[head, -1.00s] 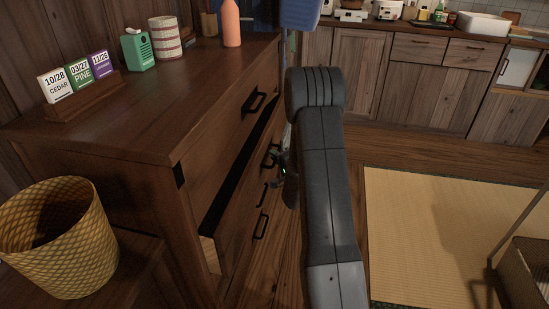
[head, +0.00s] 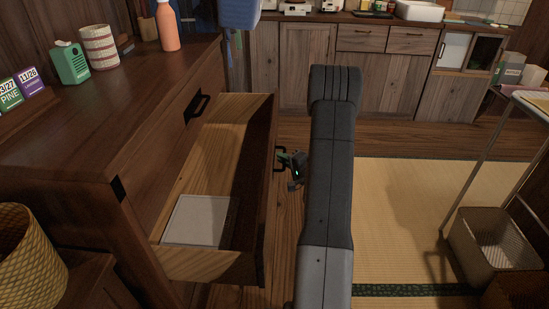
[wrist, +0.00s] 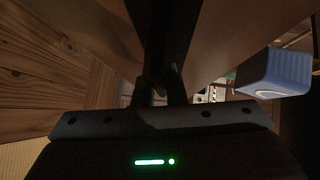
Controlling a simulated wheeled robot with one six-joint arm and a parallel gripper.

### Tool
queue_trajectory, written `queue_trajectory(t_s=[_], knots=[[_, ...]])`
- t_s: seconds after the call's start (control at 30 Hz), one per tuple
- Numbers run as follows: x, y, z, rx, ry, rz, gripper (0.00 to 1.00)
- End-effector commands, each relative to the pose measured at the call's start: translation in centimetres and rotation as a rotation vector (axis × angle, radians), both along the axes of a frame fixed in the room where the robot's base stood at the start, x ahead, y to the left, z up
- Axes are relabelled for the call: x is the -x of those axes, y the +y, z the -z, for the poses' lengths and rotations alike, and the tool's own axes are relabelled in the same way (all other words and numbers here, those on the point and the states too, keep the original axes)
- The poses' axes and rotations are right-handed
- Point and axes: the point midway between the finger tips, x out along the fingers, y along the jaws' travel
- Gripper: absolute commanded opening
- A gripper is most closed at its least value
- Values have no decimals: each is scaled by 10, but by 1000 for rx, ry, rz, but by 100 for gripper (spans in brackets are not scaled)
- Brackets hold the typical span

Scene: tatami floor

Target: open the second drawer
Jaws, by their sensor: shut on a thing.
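The second drawer (head: 205,256) of the dark wooden dresser (head: 120,110) stands well pulled out below the top drawer. A flat white item (head: 197,219) lies inside it. My gripper (head: 290,165) is at the drawer's front, shut on its black handle (head: 278,153). In the wrist view, the fingers (wrist: 160,90) close at the dark handle in front of the drawer face. The exact finger contact is too dark to see. Lower drawers are hidden behind the open one.
An orange bottle (head: 167,27), a striped can (head: 99,46) and a green box (head: 70,62) stand on the dresser. A woven basket (head: 30,255) is at the lower left. A metal bin (head: 490,240) stands at right. Tatami floor (head: 400,220) is clear right of my arm.

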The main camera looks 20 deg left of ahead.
Motion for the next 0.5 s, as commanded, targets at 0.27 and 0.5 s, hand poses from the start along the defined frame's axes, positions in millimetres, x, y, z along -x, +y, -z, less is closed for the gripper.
queue_trajectory(t_s=[0.27,0.5], knots=[[0,-4,1,1,2,-1,0],[0,-4,1,1,2,-1,20]])
